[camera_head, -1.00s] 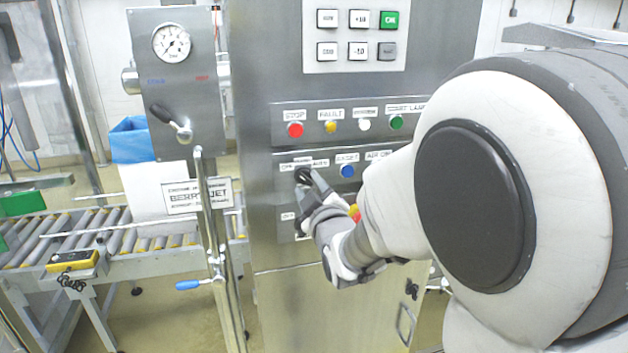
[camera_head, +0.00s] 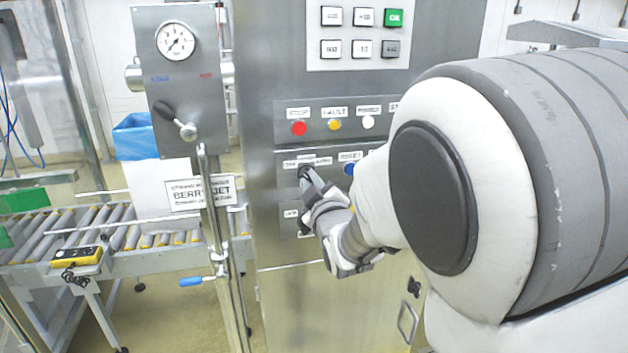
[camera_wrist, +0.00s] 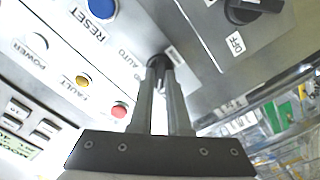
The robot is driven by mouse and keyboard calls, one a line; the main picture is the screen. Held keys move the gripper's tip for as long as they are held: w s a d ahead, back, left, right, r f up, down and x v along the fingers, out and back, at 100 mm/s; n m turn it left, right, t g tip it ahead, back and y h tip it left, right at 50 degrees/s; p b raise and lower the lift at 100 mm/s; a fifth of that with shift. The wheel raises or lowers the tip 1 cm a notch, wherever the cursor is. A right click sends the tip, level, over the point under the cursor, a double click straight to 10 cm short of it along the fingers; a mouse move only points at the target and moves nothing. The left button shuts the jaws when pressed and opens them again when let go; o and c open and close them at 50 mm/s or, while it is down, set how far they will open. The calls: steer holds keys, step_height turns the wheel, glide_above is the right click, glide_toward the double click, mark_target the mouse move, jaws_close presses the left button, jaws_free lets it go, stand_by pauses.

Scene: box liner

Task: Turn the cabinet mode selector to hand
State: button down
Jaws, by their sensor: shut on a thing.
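The mode selector is a small black knob (camera_head: 305,171) on the cabinet's lower control strip, under a label partly readable as "AUTO". In the wrist view the knob (camera_wrist: 158,61) sits between the tips of my gripper, beside the "AUTO" label. My gripper (camera_head: 309,181) is shut on the knob, its fingers reaching to the panel; in the wrist view both fingers (camera_wrist: 161,75) run close together up to it. The fingers hide most of the knob, so I cannot tell which position it points to.
Close by are a blue reset button (camera_wrist: 103,8), a red button (camera_head: 299,128), a yellow fault lamp (camera_head: 334,124) and a second black rotary switch (camera_wrist: 248,9) with an "OFF" label. A gauge post (camera_head: 188,80) and a roller conveyor (camera_head: 120,225) stand left. My arm covers the panel's right side.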

steer(key=shift+f+m+b, duration=0.1)
steer(key=shift+m+b, duration=0.2)
steer(key=shift+b, duration=0.4)
steer(key=m+b, duration=0.1)
steer(key=b, duration=0.1)
steer(key=m+b, duration=0.1)
steer(key=b, duration=0.1)
steer(key=shift+d+f+m, duration=0.1)
steer(key=shift+f+m, duration=0.1)
steer(key=shift+m, duration=0.2)
steer(key=m+b, duration=0.4)
steer(key=b, duration=0.2)
steer(key=shift+r, duration=0.15)
steer(key=shift+r+m+b, duration=0.1)
steer(key=shift+m+b, duration=0.55)
steer(key=shift+m, duration=0.05)
steer(key=shift+r, duration=0.1)
steer(key=c, duration=0.9)
jaws_free()
